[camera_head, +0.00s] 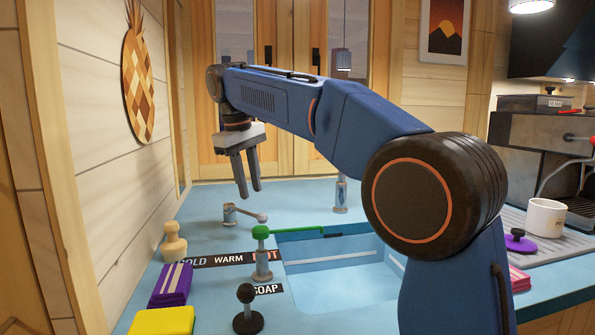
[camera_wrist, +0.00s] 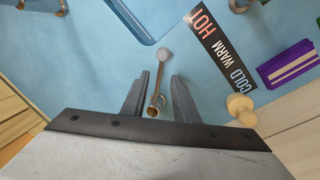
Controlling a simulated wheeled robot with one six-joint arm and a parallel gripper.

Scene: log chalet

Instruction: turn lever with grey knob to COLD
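The lever with the grey knob (camera_head: 245,214) stands on the blue counter, left of the sink's far corner. Its arm points right in the head view, with the knob toward the HOT end of the black COLD–WARM–HOT strip (camera_head: 228,259). In the wrist view, the lever's knob (camera_wrist: 164,54) is beyond the fingertips and its pivot lies in the gap between them. The strip also shows in the wrist view (camera_wrist: 224,48), right of the lever. My gripper (camera_head: 249,194) points down above the lever, fingers apart and empty. I cannot tell its exact height.
A wooden peg-like piece (camera_head: 173,242), purple cloth (camera_head: 170,285), yellow block (camera_head: 162,320) and black knob (camera_head: 247,309) stand nearby. The wall is close on the left.

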